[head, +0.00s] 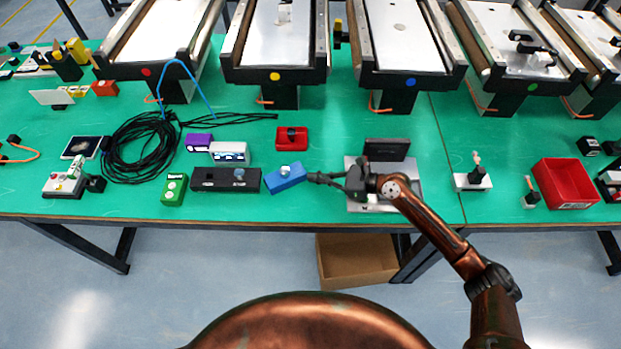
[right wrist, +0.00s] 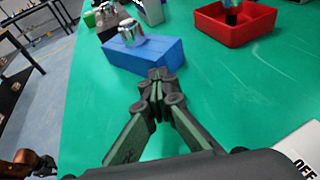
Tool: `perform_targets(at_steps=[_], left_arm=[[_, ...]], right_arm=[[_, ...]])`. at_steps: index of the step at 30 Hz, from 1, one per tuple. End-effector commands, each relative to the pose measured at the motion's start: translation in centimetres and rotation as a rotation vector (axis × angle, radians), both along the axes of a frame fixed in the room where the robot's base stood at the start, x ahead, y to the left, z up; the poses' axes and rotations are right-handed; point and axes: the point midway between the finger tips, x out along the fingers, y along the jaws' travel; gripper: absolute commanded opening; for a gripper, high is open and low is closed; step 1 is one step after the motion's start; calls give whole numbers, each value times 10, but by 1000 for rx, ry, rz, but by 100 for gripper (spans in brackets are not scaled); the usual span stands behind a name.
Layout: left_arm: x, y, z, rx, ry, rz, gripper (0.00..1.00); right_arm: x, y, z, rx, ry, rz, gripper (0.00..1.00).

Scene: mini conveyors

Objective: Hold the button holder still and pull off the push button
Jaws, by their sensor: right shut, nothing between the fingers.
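A blue box (head: 291,182) with a silver round push button (head: 285,170) on top lies on the green table. I take it for the button holder. In the right wrist view the blue box (right wrist: 150,62) is ahead of the fingers, with the silver button (right wrist: 131,33) standing on its top towards the left. My right gripper (head: 313,177) is just to the right of the box. Its fingertips (right wrist: 160,73) are together and empty, in front of the box's near side; I cannot tell if they touch it. My left gripper is not in view.
A black box (head: 215,180) stands close left of the blue box. A red tray (head: 291,147) is behind it. A grey plate with a black device (head: 387,149) lies under my right arm. Coiled black cable (head: 145,150) lies left. Small conveyors (head: 398,40) line the back.

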Motion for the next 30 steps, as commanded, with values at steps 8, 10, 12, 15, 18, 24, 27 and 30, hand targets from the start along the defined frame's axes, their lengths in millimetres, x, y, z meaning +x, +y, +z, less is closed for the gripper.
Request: perform_targets(at_steps=[8,10,12,15,18,24,27,30], left_arm=[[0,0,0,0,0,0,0],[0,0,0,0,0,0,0],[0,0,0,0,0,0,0],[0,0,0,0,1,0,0],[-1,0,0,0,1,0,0],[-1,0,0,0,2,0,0],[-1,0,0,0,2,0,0],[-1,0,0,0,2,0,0]], right_arm=[[0,0,0,0,0,1,11],[0,0,0,0,0,0,16],[0,0,0,0,0,0,20],[0,0,0,0,0,0,27],[0,0,0,0,0,-1,34],[0,0,0,0,0,-1,48],[0,0,0,0,0,-1,55],[0,0,0,0,0,0,58]])
